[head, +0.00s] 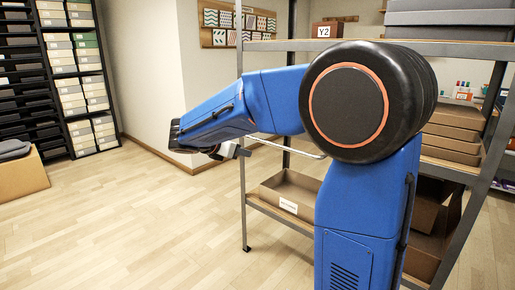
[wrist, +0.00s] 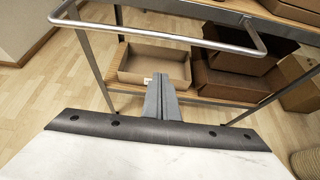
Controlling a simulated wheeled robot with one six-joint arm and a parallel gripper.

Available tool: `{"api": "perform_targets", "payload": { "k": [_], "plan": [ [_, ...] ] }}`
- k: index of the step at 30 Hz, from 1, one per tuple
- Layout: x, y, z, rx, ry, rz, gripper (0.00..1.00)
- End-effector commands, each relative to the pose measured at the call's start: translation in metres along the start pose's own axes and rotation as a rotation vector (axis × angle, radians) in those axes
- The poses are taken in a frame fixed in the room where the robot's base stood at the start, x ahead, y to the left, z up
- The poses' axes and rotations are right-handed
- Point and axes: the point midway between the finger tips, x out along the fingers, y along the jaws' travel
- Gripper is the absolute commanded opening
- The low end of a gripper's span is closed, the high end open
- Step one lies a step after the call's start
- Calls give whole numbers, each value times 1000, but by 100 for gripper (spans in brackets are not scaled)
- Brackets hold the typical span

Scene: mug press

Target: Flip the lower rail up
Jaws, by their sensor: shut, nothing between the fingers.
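The rail (wrist: 165,36) is a thin grey metal bar bent into a wide U. In the wrist view it crosses the top of the picture, with its ends bending back toward the shelf unit. In the head view a part of the rail (head: 288,148) shows beside the shelf's left post, and my arm hides the rest. My gripper (wrist: 161,77) is shut and empty. In the wrist view its fingertips appear below the middle of the bar, with a visible gap. In the head view my gripper (head: 243,152) is near the rail's left part.
The metal shelf unit (head: 243,205) has wooden boards. An open cardboard tray (wrist: 153,66) stands on its low board, with brown boxes (wrist: 235,82) to the right. Wooden floor (head: 150,220) is free on the left.

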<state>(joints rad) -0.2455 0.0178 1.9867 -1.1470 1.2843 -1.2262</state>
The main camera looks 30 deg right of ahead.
Motion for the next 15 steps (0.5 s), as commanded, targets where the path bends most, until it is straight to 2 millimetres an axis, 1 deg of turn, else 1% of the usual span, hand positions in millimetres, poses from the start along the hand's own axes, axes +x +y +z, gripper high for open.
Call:
{"api": "perform_targets", "payload": {
  "k": [5, 8, 11, 15],
  "plan": [
    [2, 0, 0, 1, 0, -1, 0],
    [10, 0, 0, 0, 0, -2, 0],
    [23, -1, 0, 0, 0, -3, 0],
    [47, -1, 0, 1, 1, -5, 0]
  ]
}}
